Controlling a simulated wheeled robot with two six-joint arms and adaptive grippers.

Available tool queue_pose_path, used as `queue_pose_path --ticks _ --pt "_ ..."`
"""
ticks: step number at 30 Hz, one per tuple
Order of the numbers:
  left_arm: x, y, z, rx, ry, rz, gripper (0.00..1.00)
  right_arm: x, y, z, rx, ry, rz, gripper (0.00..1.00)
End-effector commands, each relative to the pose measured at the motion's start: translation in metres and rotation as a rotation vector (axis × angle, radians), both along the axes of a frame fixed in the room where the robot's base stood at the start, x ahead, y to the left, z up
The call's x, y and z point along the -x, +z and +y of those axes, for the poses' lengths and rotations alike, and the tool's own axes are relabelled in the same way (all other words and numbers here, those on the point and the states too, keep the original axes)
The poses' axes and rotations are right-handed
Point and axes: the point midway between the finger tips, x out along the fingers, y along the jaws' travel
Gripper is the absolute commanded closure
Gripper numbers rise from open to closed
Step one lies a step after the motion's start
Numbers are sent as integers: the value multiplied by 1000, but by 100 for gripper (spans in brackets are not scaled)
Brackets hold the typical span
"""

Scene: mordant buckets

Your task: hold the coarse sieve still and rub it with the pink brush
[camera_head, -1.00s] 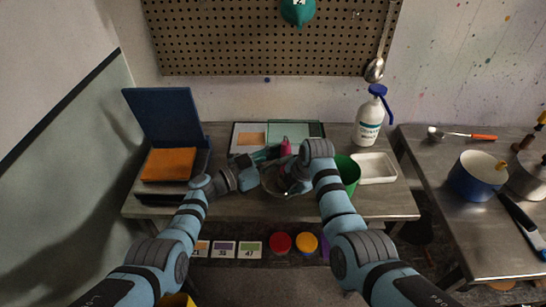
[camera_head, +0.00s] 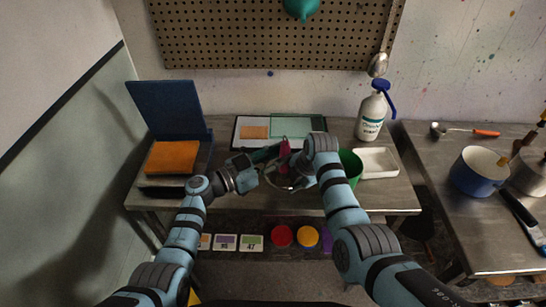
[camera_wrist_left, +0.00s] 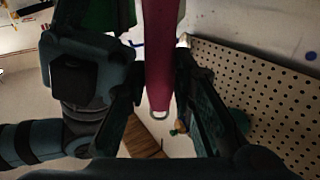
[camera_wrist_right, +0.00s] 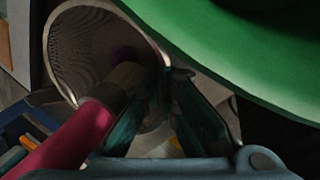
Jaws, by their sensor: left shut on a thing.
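My left gripper (camera_head: 272,155) is shut on the pink handle of the brush (camera_head: 284,148). In the left wrist view the handle (camera_wrist_left: 160,60), with a hanging ring at its end, runs between the fingers (camera_wrist_left: 160,95). The coarse sieve (camera_wrist_right: 75,50) is a round mesh bowl with a pale metal rim. The brush's brown bristle end is inside the sieve, seemingly against the mesh. My right gripper (camera_wrist_right: 165,82) has its fingertips closed together at the sieve's rim. In the head view the right wrist hides much of the sieve (camera_head: 275,181) and the right fingers.
A green bucket (camera_head: 352,167) stands just right of the sieve, close to my right gripper. A white tray (camera_head: 377,162) and a spray bottle (camera_head: 371,118) are farther right. An open dark blue box with an orange cloth (camera_head: 172,158) is at left. Flat boards (camera_head: 297,126) lie behind.

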Motion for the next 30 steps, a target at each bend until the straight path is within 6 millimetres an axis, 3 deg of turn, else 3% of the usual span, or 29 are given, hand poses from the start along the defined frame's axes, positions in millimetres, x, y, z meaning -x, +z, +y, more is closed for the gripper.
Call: queue_pose_path --ticks 2,11,22,30 --pt "6 -3 -12 13 -25 14 100 -1 5 13 -24 14 -10 100" --pt "25 0 2 17 -22 15 100 -2 6 13 -24 11 -12 100" --pt "-3 1 2 15 -24 18 100 -3 7 12 -24 10 -15 100" --pt "14 3 15 12 -21 13 100 -2 6 10 -19 8 -14 100"
